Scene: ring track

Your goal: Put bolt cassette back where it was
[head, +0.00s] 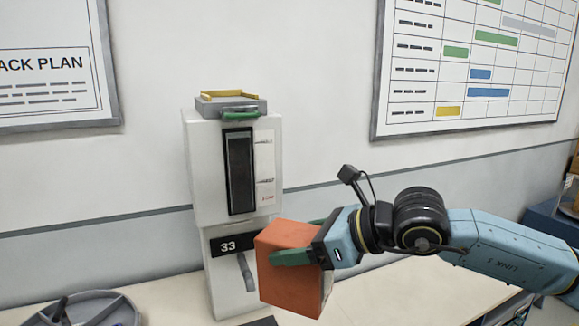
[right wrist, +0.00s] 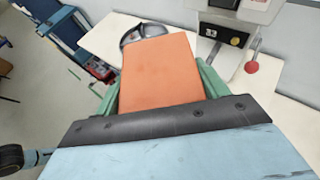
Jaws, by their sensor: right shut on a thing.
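An orange box (head: 287,275), which I take to be the bolt cassette, is held in my right gripper (head: 297,245). The green fingers are shut on its two sides, and in the right wrist view the box (right wrist: 160,72) sits between both fingers. It is in front of the lower right part of a white machine (head: 205,165) marked 33 and hides part of it. Whether box and machine touch, I cannot tell. The machine has a dark upright window, and a grey top holder (head: 232,105) with yellow edges and a green front piece. My left gripper is not in view.
A grey round divided tray (head: 95,310) stands at the lower left of the pale table (head: 400,290). A lever (head: 245,270) sticks out of the machine's lower front. The table right of the machine looks clear. Blue and brown boxes are at the far right.

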